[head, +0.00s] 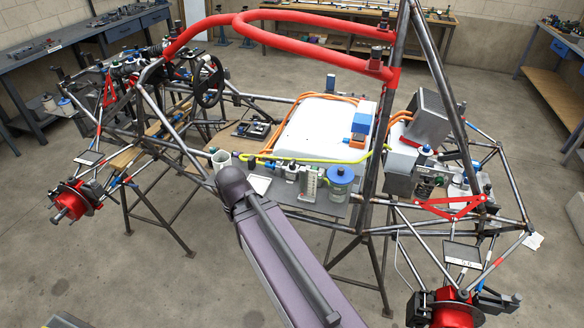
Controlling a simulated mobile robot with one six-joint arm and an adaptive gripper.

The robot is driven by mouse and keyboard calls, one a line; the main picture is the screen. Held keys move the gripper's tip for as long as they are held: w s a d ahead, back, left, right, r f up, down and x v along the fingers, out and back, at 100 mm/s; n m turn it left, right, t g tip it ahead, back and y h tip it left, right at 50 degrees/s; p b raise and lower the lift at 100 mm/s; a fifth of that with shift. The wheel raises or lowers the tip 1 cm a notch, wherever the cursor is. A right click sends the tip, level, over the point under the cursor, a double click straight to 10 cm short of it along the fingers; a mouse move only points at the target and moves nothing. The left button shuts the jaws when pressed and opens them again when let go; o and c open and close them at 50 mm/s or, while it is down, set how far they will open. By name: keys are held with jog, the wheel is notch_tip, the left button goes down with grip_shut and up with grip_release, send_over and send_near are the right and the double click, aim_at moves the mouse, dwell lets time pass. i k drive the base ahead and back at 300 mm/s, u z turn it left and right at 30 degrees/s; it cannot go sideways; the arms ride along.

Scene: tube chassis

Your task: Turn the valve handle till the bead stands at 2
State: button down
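A small upright pale gauge (309,184) with scale marks stands on the grey shelf at the near side of the chassis, in the middle of the head view. It looks like the part that carries the bead, but the bead and its reading are too small to tell. Just right of it is a round canister with a blue top (341,173). Small fittings (290,172) sit left of the gauge. I cannot tell which part is the valve handle. My arm rises from the bottom edge to a joint left of the gauge; my gripper is not visible.
A yellow-green hose (325,159) runs behind the gauge. The large white box (322,128) is behind. A steel tube upright (371,145) rises right of the canister. Open floor lies in front.

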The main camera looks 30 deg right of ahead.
aim_at(292, 165)
jog(key=u, duration=0.3)
jog(key=k, duration=1.3)
jog(key=z, duration=0.65)
jog(key=i, duration=0.9)
